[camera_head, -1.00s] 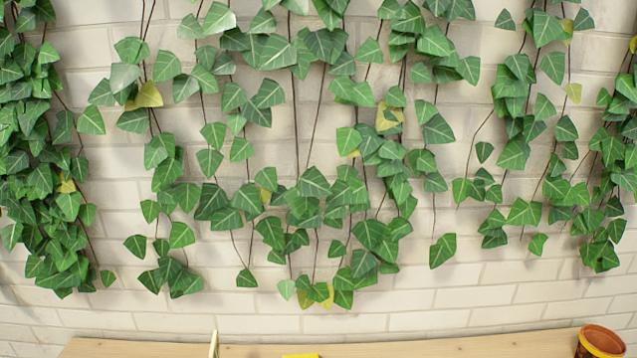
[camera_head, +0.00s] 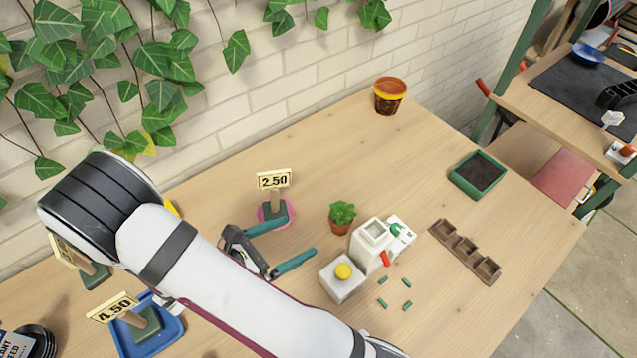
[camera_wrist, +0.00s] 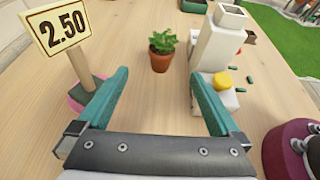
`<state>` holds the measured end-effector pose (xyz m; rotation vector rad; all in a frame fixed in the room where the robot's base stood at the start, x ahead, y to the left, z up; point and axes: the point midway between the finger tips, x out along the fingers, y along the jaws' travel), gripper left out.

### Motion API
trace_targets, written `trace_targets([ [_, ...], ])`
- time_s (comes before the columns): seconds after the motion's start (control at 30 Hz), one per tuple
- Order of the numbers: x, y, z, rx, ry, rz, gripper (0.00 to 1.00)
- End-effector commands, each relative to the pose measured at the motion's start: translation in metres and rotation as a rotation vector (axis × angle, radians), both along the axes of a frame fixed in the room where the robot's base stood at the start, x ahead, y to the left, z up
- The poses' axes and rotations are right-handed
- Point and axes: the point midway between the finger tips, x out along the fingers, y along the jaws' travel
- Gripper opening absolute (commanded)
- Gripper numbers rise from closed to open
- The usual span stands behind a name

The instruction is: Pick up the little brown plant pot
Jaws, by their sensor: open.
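A little brown pot (camera_head: 341,226) with a leafy green plant stands upright on the wooden table. It also shows in the wrist view (camera_wrist: 160,62), ahead of my gripper and roughly centred between the fingers. My gripper (camera_head: 292,236) is open and empty, low over the table, with its two teal fingers apart. In the wrist view the fingertips (camera_wrist: 160,75) point toward the pot, which appears just beyond them and not gripped. A larger orange-brown pot (camera_head: 390,102) with a yellow band stands at the back of the table, near the wall.
A 2.50 sign (camera_head: 274,180) on a pink base stands close beside my left finger. A white device (camera_head: 371,247) and a yellow-buttoned box (camera_head: 342,283) are right of the pot, with several green pieces nearby. A brown compartment tray (camera_head: 464,252) and green tray (camera_head: 478,160) lie farther right.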

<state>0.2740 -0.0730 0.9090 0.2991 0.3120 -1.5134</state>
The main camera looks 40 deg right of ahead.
Motion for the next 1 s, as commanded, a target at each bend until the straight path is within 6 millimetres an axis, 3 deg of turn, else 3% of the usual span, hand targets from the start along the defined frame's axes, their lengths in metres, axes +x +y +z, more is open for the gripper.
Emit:
trace_targets([
  [0.3,0.000,-0.078,-0.033,0.001,0.003,-0.007,1.00],
  [0.47,0.001,-0.094,-0.040,0.001,0.000,-0.006,1.00],
  [0.7,0.000,-0.133,-0.060,0.002,0.001,-0.009,1.00],
  [0.97,0.001,-0.139,-0.062,0.003,0.000,-0.005,1.00],
  [1.0,0.001,-0.139,-0.062,0.003,0.000,-0.005,0.95],
])
